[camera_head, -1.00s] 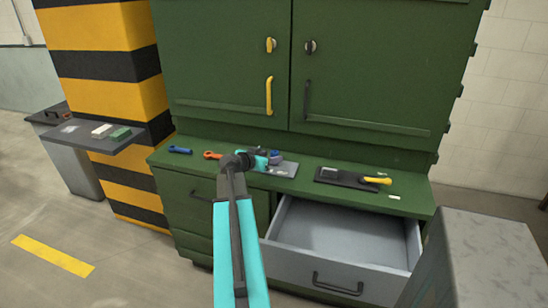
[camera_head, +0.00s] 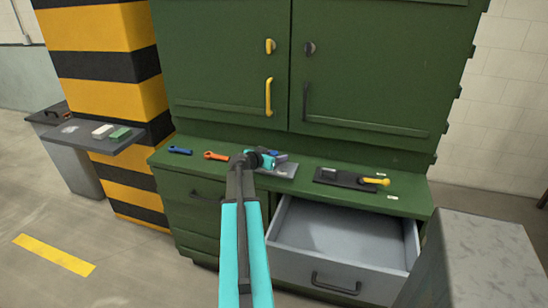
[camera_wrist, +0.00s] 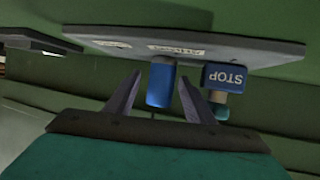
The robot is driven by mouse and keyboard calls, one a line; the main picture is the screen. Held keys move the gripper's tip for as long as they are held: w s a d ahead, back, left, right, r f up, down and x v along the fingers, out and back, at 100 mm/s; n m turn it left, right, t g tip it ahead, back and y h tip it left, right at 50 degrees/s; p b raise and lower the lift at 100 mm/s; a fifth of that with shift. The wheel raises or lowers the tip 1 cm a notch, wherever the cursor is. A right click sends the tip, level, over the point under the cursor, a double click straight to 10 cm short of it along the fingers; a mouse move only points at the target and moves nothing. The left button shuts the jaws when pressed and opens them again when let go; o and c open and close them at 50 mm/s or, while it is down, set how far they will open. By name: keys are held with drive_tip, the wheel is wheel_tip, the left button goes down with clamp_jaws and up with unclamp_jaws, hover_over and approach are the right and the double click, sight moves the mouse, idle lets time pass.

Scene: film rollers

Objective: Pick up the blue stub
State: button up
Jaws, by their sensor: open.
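The blue stub (camera_wrist: 160,86) shows in the wrist view as a short blue cylinder with a pale end, standing against a grey plate (camera_wrist: 260,50). My gripper (camera_wrist: 157,92) is open, with one dark finger on each side of the stub. I cannot tell whether either finger touches it. In the head view my gripper (camera_head: 268,157) is over the left part of the grey plate (camera_head: 284,171) on the green counter, and it hides much of what stands there.
A blue block marked STOP (camera_wrist: 225,77) stands close beside the right finger in the wrist view. An orange wrench (camera_head: 215,156) and a blue tool (camera_head: 180,151) lie left on the counter. A dark tray (camera_head: 340,179) with a yellow-handled tool (camera_head: 375,181) lies right. An open drawer (camera_head: 340,262) juts out below.

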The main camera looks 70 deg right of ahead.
drive_tip(key=shift+x, duration=1.3)
clamp_jaws()
